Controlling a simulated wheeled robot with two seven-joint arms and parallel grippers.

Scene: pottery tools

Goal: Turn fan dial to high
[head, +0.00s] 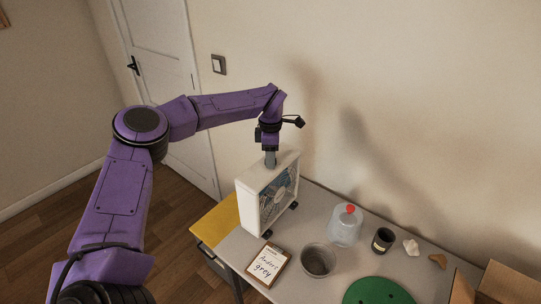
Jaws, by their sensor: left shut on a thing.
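A white box fan (265,197) stands upright on the left end of the grey table, with its grille facing right. My left gripper (270,162) reaches down from above onto the top of the fan. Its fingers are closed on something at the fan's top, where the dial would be. The dial itself is hidden by the fingers, so its setting cannot be read. My right gripper is not in view.
On the grey table (290,285) are a clipboard (267,265), a grey bowl (318,261), a clear jug with a red cap (345,227), a dark cup (382,240), a green disc (377,291) and a cardboard box (505,284). A wall stands close behind.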

